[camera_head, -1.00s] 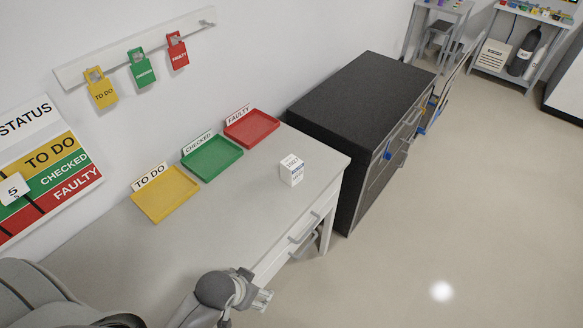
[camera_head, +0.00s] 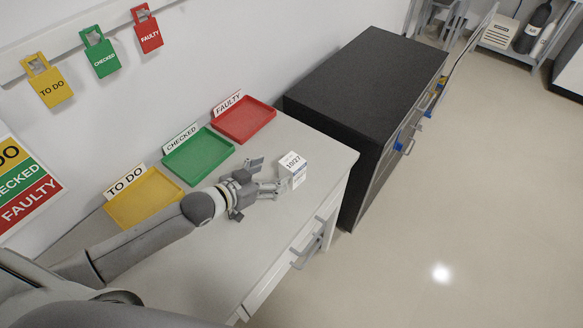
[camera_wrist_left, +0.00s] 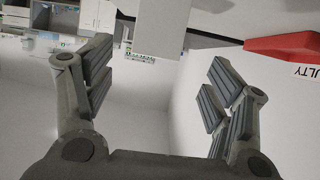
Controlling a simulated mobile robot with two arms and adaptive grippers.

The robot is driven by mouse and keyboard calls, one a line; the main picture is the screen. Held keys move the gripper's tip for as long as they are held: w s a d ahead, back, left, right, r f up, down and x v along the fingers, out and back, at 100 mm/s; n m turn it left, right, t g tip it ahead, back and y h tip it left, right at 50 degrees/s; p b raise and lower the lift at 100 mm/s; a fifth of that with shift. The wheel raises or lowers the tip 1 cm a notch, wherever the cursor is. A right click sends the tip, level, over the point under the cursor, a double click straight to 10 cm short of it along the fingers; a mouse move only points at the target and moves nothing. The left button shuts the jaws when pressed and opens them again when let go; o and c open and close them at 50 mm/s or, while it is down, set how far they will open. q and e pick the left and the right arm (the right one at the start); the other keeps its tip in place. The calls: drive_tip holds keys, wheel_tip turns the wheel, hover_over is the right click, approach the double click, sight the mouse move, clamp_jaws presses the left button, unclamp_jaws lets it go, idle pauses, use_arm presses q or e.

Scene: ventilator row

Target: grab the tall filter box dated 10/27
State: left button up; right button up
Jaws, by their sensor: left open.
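I cannot tell whether a finger touches the box. In the left wrist view the two fingers (camera_wrist_left: 158,95) are wide apart with nothing between their pads. A pale box face (camera_wrist_left: 158,32), apparently the filter box, shows beyond them at the top. My right gripper is not in view.
The grey table (camera_head: 205,265) holds yellow TO DO (camera_head: 130,207), green CHECKED (camera_head: 198,156) and red FAULTY (camera_head: 244,121) trays along the wall. A dark cabinet (camera_head: 365,85) stands right of the table. The table front is clear.

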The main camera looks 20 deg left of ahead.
sight(285, 168)
use_arm(q)
drive_tip(key=x, duration=0.3)
drive_tip(key=shift+w+d+f, duration=0.1)
drive_tip(key=shift+w+d, duration=0.05)
drive_tip(key=shift+w, duration=0.05)
drive_tip(key=shift+w+f, duration=0.1)
drive_tip(key=shift+w, duration=0.15)
drive_tip(key=shift+w+d, duration=0.1)
drive_tip(key=shift+w+d+p, duration=0.15)
drive_tip(key=shift+p, duration=0.15)
drive_tip(key=shift+w+d+f, duration=0.1)
drive_tip(key=shift+w+d, duration=0.1)
drive_tip(key=shift+w, duration=0.1)
drive_tip(key=p+x, duration=0.1)
drive_tip(key=x, duration=0.2)
drive_tip(key=shift+f, duration=0.1)
drive_tip(key=shift+w+d+f, duration=0.2)
drive_tip(key=shift+w, duration=0.1)
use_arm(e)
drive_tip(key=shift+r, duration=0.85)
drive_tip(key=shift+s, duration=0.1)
